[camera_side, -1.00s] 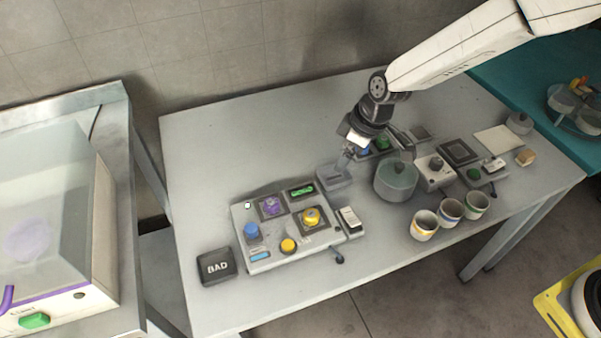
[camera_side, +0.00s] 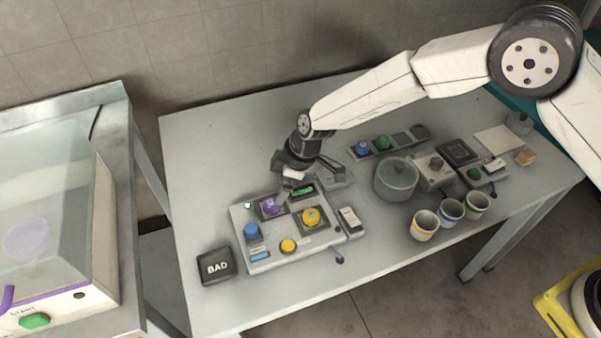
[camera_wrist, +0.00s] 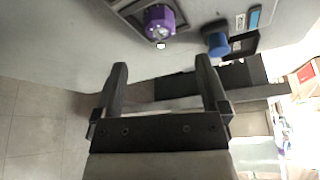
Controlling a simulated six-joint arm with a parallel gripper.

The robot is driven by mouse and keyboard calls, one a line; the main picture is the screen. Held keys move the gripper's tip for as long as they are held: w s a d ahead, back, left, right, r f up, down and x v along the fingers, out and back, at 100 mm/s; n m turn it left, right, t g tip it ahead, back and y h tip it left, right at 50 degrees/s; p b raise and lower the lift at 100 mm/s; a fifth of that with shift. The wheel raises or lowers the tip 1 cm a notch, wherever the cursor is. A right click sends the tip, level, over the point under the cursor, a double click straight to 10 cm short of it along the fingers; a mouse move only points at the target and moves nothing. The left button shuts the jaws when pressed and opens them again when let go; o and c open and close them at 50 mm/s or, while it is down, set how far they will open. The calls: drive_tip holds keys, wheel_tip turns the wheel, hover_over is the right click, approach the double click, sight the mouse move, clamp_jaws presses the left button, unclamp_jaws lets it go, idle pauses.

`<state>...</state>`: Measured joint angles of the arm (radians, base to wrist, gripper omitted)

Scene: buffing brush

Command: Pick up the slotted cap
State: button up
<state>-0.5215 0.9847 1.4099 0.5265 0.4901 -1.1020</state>
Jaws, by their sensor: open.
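A grey panel (camera_side: 268,266) on the table carries several coloured parts. A purple cap (camera_side: 270,206) sits on a dark square at its back left; it shows ridged sides in the wrist view (camera_wrist: 160,22). A blue cap (camera_side: 251,231) stands at the panel's left, also in the wrist view (camera_wrist: 217,44). A yellow cap (camera_side: 311,216) sits on another dark square. I cannot tell for certain which cap is slotted. My gripper (camera_side: 284,190) is above the panel's back edge, near the purple cap. In the wrist view my gripper (camera_wrist: 161,68) is open, with nothing between its fingers.
A green part (camera_side: 303,191) lies close to my gripper. A small white cube (camera_side: 248,205) is at the panel's back left corner. The table's back left is clear.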

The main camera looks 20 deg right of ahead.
sight(272, 202)
drive_tip(key=shift+w+a+f, duration=0.1)
drive_tip(key=shift+a+f, duration=0.15)
drive_tip(key=shift+f, duration=0.4)
drive_tip(key=shift+x, duration=2.55)
clamp_jaws()
